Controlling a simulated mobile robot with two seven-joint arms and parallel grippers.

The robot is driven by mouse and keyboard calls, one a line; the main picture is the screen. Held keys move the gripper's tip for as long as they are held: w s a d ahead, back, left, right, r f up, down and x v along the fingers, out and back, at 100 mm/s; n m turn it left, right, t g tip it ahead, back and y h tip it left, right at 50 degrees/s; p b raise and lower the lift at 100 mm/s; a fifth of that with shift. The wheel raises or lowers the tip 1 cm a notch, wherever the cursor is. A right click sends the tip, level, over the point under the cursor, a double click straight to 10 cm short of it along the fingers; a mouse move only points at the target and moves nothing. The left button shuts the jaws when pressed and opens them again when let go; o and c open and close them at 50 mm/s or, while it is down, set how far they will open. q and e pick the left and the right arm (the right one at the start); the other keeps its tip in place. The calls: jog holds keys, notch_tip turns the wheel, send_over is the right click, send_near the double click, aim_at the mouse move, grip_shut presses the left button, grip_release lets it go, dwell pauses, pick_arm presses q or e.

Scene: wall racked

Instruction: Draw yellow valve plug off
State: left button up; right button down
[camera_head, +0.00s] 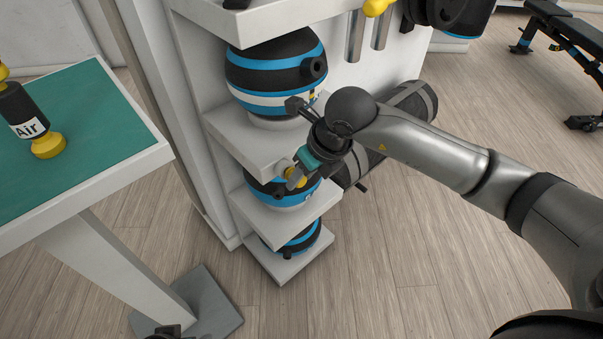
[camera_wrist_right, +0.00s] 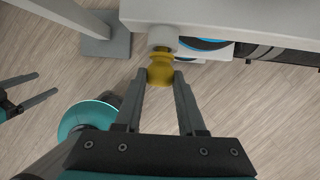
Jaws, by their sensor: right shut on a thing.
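The yellow valve plug (camera_wrist_right: 160,70) is between the fingertips of my right gripper (camera_wrist_right: 161,74) in the right wrist view. Its far end meets a light grey valve neck (camera_wrist_right: 163,38), and I see no clear gap between them. In the head view the plug (camera_head: 296,172) shows small in front of the middle shelf's black and blue ball (camera_head: 262,192), partly covered by my right gripper (camera_head: 300,168). The right fingers are shut on the plug. My left gripper (camera_wrist_right: 46,84) shows at the left of the wrist view, its two fingers apart and empty.
White rack shelves (camera_head: 258,148) hold striped balls above and below the plug. A green-topped table (camera_head: 85,110) on the left carries a black "Air" bottle (camera_head: 22,112) with yellow ends. A dark roll (camera_head: 405,108) lies behind my right arm. The wooden floor right of the rack is mostly clear.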

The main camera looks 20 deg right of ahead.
jog(key=shift+s+d+r+p, duration=0.2)
jog(key=shift+s+d+p, duration=0.15)
jog(key=shift+s, duration=0.35)
jog(key=shift+s+d+r+p, duration=0.2)
jog(key=shift+s+d, duration=0.1)
jog(key=shift+s, duration=0.4)
dwell(0.6)
jog(key=shift+s+d+r, duration=0.1)
jog(key=shift+s+d, duration=0.2)
jog(key=shift+s, duration=0.5)
jog(key=shift+r, duration=0.1)
notch_tip(320, 180, up, 7)
jog(key=p, duration=0.5)
dwell(0.4)
